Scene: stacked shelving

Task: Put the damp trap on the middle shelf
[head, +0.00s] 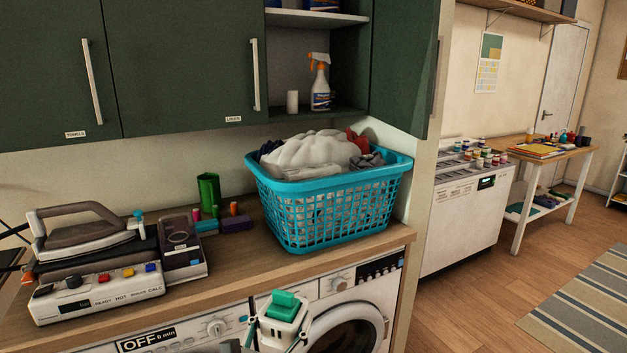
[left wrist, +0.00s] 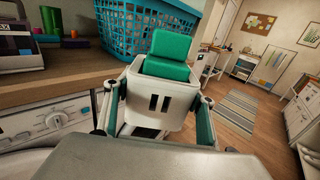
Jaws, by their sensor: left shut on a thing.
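The damp trap, a white box with slots and a green top, is held in my left gripper (left wrist: 157,118); the box shows in the left wrist view (left wrist: 160,90) and at the bottom of the head view (head: 282,310). The gripper's fingers are shut on its two sides, in front of the washing machine and below the counter edge. The open green cabinet above has a shelf (head: 305,18) near the top of the head view and a lower board (head: 345,110). Which is the middle shelf I cannot tell, as the cabinet's top is cut off. My right gripper is not in view.
A turquoise laundry basket (head: 262,190) full of clothes stands on the counter (head: 240,262) below the opening. A spray bottle (head: 320,90) and a white cylinder (head: 292,102) stand on the lower board. The open cabinet door (head: 405,65) juts out at right. An iron (head: 85,225) sits at left.

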